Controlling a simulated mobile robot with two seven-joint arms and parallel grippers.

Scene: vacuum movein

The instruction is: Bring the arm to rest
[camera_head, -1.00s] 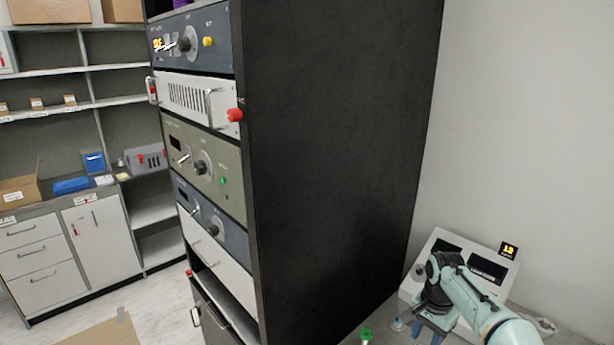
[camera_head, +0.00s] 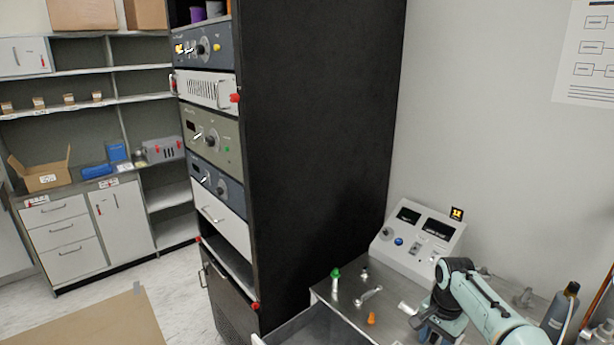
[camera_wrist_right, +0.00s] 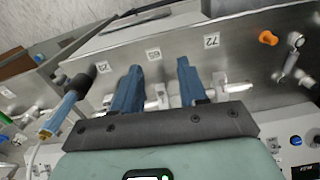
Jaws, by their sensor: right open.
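My right arm comes in at the lower right of the head view. Its gripper (camera_head: 420,328) hangs over the steel workbench (camera_head: 325,291), in front of the sloped control console (camera_head: 415,243). In the right wrist view the right gripper (camera_wrist_right: 158,72) shows two blue fingers set apart with nothing held between them. Steel fittings and number labels, one reading 72 (camera_wrist_right: 212,41), lie beyond the fingers. My left gripper is in no view.
A tall black equipment rack (camera_head: 315,130) stands left of the bench. On the bench are a green-topped part (camera_head: 336,275), an orange part (camera_head: 371,318) and a metal fitting (camera_head: 367,296). A dark bottle (camera_head: 560,312) stands at the right. Shelves and drawers (camera_head: 60,235) fill the far left.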

